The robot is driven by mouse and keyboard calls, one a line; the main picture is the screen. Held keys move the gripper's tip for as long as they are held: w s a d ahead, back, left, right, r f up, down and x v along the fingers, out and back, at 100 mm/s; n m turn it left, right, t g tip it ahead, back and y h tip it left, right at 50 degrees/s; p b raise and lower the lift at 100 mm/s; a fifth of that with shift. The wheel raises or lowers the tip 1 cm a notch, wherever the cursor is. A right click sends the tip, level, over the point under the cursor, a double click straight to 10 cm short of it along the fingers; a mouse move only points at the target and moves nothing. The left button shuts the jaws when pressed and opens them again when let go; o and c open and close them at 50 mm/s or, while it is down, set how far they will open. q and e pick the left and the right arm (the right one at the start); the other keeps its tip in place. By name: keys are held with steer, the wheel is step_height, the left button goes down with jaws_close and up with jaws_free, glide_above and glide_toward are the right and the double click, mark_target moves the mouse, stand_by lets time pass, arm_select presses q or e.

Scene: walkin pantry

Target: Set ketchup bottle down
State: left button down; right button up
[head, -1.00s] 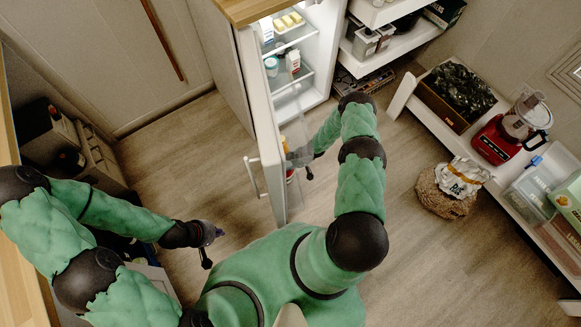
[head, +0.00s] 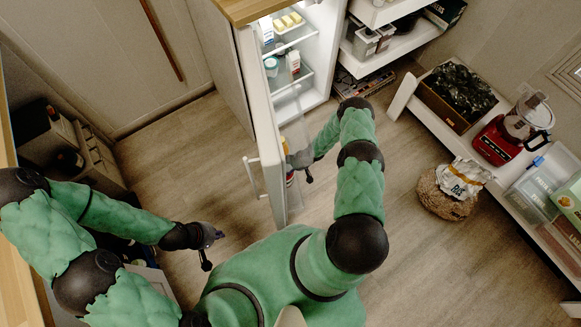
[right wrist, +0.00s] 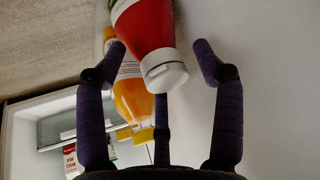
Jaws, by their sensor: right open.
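The ketchup bottle (right wrist: 148,30) is red with a white cap, and its cap end points toward my right wrist camera. My right gripper (right wrist: 160,52) is open, with its purple fingers spread on both sides of the cap and apart from it. In the head view the right gripper (head: 299,168) is at the inner side of the open fridge door (head: 270,130); a small part of the red bottle (head: 290,181) shows beside it. My left gripper (head: 210,244) is low over the floor at the left, too small to read its fingers.
An orange bottle with a yellow cap (right wrist: 135,100) stands right beside the ketchup. The fridge (head: 318,60) is open, with cartons and jars on its shelves. A rice sack (head: 450,190) stands on the floor at right. The floor between it and the door is clear.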

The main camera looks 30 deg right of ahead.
arm_select(q)
step_height(320, 180, up, 5)
steer(key=p, duration=0.4)
steer(key=shift+f+p, duration=0.1)
steer(key=shift+p, duration=0.3)
arm_select(e)
steer(key=v, duration=1.2)
steer(key=shift+a+r, duration=0.1)
steer(key=shift+r, duration=0.05)
